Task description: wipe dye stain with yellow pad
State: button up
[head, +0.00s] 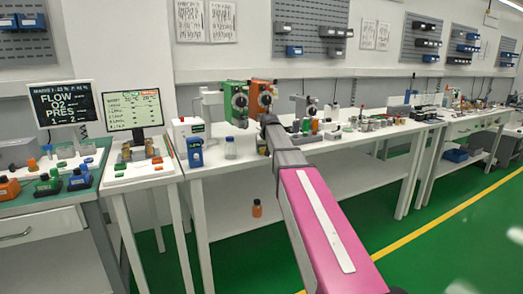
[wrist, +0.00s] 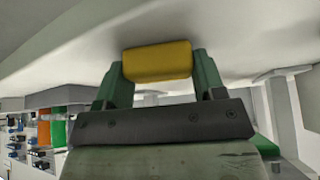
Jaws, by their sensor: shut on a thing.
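My gripper (wrist: 159,67) is shut on the yellow pad (wrist: 157,58), which sits crosswise between the two green fingers in the wrist view. A broad pale surface (wrist: 70,50) fills the top of that view behind the pad. I cannot tell whether the pad touches it. I make out no dye stain in either view.
On the bench, a green device (head: 236,100) and an orange device (head: 262,97) stand near the arm's end. An orange-brown bottle (head: 257,208) is on the lower shelf. Green floor is open at right.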

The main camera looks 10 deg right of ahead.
jog(key=shift+d+f, duration=0.1)
jog(key=shift+d, duration=0.05)
jog(key=shift+r, duration=3)
jog(key=shift+r, duration=0.15)
jog(key=shift+r, duration=1.35)
